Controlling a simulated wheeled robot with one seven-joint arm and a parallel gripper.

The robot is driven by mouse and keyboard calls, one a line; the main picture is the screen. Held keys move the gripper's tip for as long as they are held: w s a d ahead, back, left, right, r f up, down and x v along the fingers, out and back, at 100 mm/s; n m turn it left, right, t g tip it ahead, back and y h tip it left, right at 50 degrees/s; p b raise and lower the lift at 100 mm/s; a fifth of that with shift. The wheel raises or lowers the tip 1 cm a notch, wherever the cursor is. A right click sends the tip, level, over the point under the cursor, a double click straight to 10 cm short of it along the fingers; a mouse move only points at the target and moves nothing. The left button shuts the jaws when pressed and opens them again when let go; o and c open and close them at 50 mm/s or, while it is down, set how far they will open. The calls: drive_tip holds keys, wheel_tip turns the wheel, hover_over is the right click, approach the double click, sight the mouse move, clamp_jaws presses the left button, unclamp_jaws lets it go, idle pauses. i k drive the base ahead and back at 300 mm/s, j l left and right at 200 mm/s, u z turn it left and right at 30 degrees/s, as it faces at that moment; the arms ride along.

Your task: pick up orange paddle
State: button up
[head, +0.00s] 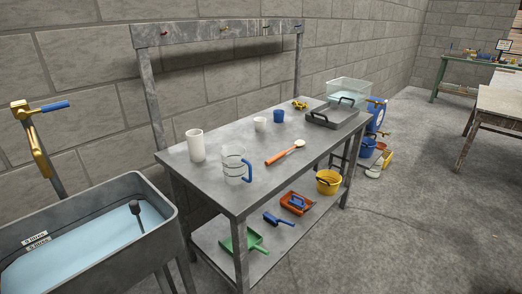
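A long orange-handled tool with a small pale rounded end, which looks like the orange paddle (278,158), lies flat on the grey metal table (215,182). Its orange part points to the lower left and its pale end to the upper right. It lies close to the table's front edge, to the right of a clear jug with a blue handle (235,165). Nothing covers it. My gripper is not in view.
White cups (195,146), a blue cup (278,115) and a grey tray (333,116) stand on the table. The lower shelf holds a green dustpan (243,243), an orange dustpan (298,203) and a yellow bucket (329,182). A sink (172,228) is at left.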

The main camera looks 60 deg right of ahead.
sight(298, 142)
drive_tip(key=k+l+u, duration=0.1)
drive_tip(key=l, duration=0.3)
drive_tip(key=l+u, duration=0.1)
drive_tip(key=l, duration=0.35)
drive_tip(key=k+l+u, duration=0.15)
drive_tip(key=l, duration=0.25)
drive_tip(key=k+l+u, duration=0.1)
drive_tip(key=l, duration=0.3)
drive_tip(key=k+l+u, duration=0.1)
drive_tip(key=l, duration=0.25)
drive_tip(key=k+l+u, duration=0.4)
drive_tip(key=l, duration=0.4)
drive_tip(key=k+l+u, duration=0.4)
drive_tip(key=k+l, duration=0.15)
drive_tip(key=k+l+u, duration=0.4)
drive_tip(key=k+l, duration=0.15)
drive_tip(key=k+l+u, duration=0.2)
drive_tip(key=k+l, duration=0.15)
drive_tip(key=k+l+u, duration=0.15)
drive_tip(key=k, duration=0.35)
drive_tip(key=k+l+u, duration=0.2)
drive_tip(key=k, duration=0.25)
drive_tip(key=l, duration=0.1)
